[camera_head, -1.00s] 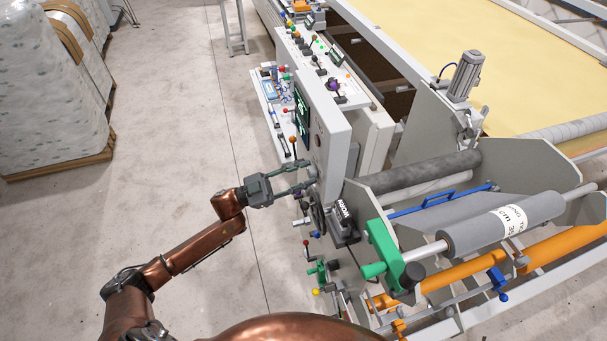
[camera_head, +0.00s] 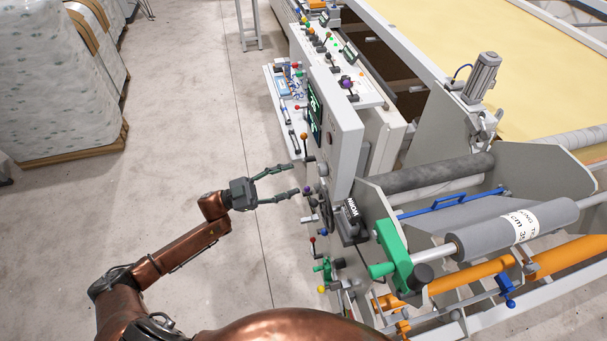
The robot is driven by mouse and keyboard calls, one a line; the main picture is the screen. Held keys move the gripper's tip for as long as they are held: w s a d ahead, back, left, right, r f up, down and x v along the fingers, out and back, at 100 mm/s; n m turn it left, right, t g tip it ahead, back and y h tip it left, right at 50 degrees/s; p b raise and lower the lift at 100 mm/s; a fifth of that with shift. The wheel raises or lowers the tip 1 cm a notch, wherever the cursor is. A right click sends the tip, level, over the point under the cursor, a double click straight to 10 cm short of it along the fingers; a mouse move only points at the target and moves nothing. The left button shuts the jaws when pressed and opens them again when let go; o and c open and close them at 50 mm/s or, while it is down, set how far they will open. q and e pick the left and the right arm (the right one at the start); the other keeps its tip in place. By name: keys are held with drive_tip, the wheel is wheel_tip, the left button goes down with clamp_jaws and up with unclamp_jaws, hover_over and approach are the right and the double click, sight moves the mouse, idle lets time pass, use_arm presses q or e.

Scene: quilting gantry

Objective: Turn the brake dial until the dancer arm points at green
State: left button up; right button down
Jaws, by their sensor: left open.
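My left gripper (camera_head: 295,180) is open and empty, its two fingers pointing right toward the side of the grey machine cabinet (camera_head: 343,145). A gap shows between the fingertips and the cabinet. Small knobs and levers sit on that side, including a purple knob (camera_head: 308,189) close to the lower fingertip. I cannot tell which of these is the brake dial, as the face is seen edge-on. The dancer arm and its green mark cannot be made out. My right gripper is not in view.
A fabric roll (camera_head: 520,223) on a bar with a green end bracket (camera_head: 392,252) is at the lower right. A control panel (camera_head: 345,75) with levers lies beyond the cabinet. Wrapped stacks (camera_head: 50,85) stand at the upper left. The floor left of the machine is clear.

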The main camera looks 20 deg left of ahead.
use_arm(q)
drive_tip(key=v, duration=0.3)
drive_tip(key=shift+s+a+f, duration=0.1)
drive_tip(key=shift+s+a, duration=0.05)
drive_tip(key=shift+a, duration=0.15)
